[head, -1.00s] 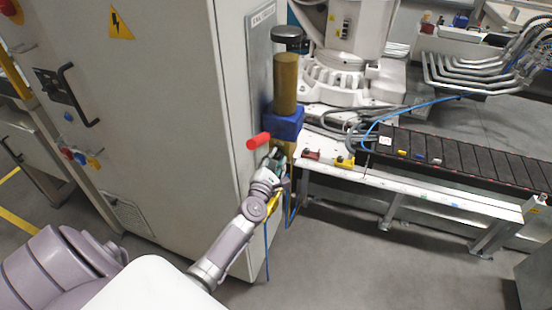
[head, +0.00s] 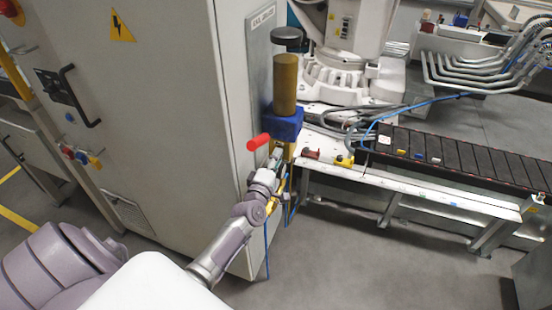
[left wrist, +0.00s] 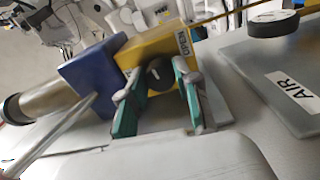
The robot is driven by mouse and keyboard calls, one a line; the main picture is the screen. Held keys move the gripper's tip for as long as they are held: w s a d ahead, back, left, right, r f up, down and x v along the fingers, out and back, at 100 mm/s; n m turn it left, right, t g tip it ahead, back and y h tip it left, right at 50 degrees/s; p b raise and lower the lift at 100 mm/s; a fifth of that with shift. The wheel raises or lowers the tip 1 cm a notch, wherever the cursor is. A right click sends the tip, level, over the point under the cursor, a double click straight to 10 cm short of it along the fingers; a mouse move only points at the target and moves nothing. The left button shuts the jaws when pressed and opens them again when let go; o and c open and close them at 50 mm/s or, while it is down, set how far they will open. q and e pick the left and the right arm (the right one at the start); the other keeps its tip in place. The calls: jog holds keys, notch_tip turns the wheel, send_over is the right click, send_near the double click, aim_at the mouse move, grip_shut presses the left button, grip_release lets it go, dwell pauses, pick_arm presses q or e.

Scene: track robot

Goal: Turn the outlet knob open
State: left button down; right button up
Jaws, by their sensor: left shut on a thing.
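The outlet knob (left wrist: 158,73) is dark and round, on a yellow block (left wrist: 152,48) with an OPEN label (left wrist: 183,44). My left gripper (left wrist: 157,78) has its green-padded fingers on either side of the knob and is shut on it. In the head view, my left gripper (head: 276,162) is at the yellow part below a blue block (head: 284,125), and the knob is hidden behind it. The blue block also shows in the left wrist view (left wrist: 88,75). My right gripper is not in view.
A brass cylinder (head: 285,85) stands above the blue block. A red handle (head: 258,142) sticks out close to my gripper. A black round knob (head: 287,36) is higher up. The grey cabinet (head: 170,120) is at left; a conveyor (head: 460,165) is at right.

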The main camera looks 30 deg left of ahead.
pick_arm(q)
jog(key=shift+f+m, duration=0.15)
jog(key=shift+m, duration=0.55)
jog(key=c, duration=0.8)
grip_release()
jog(key=v, duration=1.2)
